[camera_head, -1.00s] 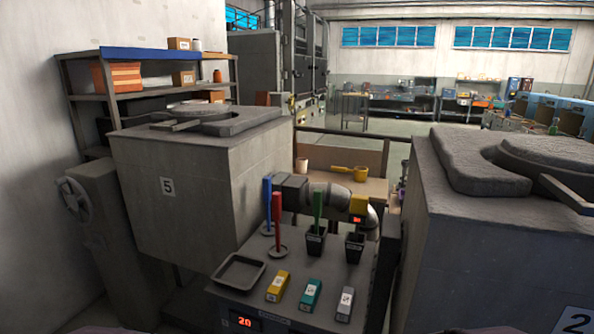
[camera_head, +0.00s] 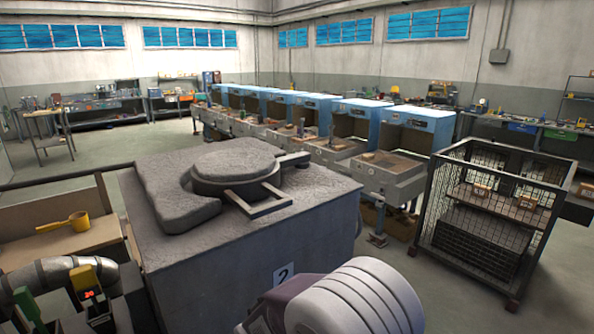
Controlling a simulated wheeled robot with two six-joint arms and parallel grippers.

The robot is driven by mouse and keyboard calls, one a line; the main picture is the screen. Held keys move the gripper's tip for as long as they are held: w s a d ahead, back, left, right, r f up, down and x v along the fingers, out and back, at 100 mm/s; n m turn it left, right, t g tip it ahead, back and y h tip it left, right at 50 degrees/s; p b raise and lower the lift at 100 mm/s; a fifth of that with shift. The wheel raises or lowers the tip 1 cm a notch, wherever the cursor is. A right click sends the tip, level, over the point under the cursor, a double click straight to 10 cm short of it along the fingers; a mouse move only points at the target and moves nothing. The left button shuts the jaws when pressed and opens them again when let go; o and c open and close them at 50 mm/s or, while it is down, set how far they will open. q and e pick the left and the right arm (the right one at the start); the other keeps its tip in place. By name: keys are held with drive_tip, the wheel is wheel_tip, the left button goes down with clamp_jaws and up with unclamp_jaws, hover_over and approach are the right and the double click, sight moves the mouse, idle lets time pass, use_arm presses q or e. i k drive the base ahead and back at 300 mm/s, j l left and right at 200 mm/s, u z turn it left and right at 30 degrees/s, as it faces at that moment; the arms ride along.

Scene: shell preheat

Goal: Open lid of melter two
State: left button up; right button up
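Melter two (camera_head: 240,240) is a grey block in the middle of the view, with a "2" plate (camera_head: 284,272) on its front side. Its round stone-like lid (camera_head: 235,160) lies flat on top, within a thick grey collar slab (camera_head: 165,190). A flat bar handle (camera_head: 262,206) sticks out from the lid toward the front. Part of my own arm, pale and ringed, shows at the bottom and covers part of the melter's lower front. Neither of my grippers shows.
A yellow ladle (camera_head: 65,222) lies on a wooden bench at left. A pipe (camera_head: 50,275) and a bench with a green tool stand at lower left. A wire cage cart (camera_head: 490,220) stands at right. Several blue-hooded stations (camera_head: 365,125) line up behind the melter.

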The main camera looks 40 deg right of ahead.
sight(239, 177)
drive_tip(key=i+l+z, duration=0.1)
drive_tip(key=z, duration=0.9)
